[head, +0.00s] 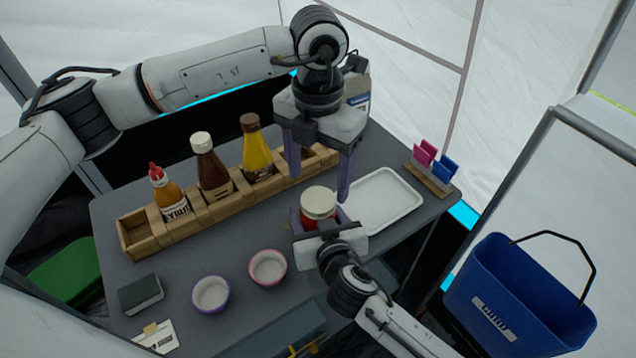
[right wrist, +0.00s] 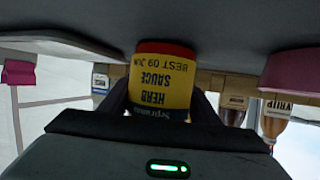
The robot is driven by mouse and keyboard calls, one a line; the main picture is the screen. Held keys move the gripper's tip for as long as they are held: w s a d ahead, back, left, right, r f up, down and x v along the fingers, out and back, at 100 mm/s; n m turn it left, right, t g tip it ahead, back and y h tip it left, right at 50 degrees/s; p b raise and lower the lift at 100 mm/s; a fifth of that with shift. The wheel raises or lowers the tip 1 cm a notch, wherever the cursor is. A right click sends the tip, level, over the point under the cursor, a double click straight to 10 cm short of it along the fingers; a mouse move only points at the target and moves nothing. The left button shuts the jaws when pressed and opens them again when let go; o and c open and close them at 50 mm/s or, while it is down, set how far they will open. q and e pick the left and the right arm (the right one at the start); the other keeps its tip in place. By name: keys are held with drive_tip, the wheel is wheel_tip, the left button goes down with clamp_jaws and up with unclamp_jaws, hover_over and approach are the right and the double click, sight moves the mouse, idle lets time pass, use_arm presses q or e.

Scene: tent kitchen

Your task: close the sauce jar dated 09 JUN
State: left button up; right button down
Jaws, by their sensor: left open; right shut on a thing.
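The sauce jar (head: 305,220) is red with a round cream lid (head: 318,202) on top, and stands upright at the table's front middle. I cannot tell how tight the lid sits. In the right wrist view, which is upside down, the jar's yellow label (right wrist: 162,88) reads HERB SAUCE, BEST 09 JUN. My right gripper (head: 321,223) is shut around the jar's body from the front. My left gripper (head: 318,186) is open and points down, with its purple fingers just above and behind the lid, apparently holding nothing.
A wooden rack (head: 205,214) with several bottles stands behind left. A white tray (head: 382,201) lies right of the jar, and a card holder (head: 427,180) beyond it. Two bowls (head: 210,294) (head: 268,267) sit front left. A blue bucket (head: 520,300) is off the table at right.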

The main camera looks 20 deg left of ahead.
sight(318, 199)
use_arm(q)
drive_tip(key=shift+c, duration=0.4)
wheel_tip(318, 199, up, 4)
drive_tip(key=shift+f, duration=0.25)
drive_tip(key=shift+f, duration=0.1)
drive_tip(key=shift+f, duration=3.95)
drive_tip(key=c, duration=1.1)
drive_tip(key=o, duration=1.2)
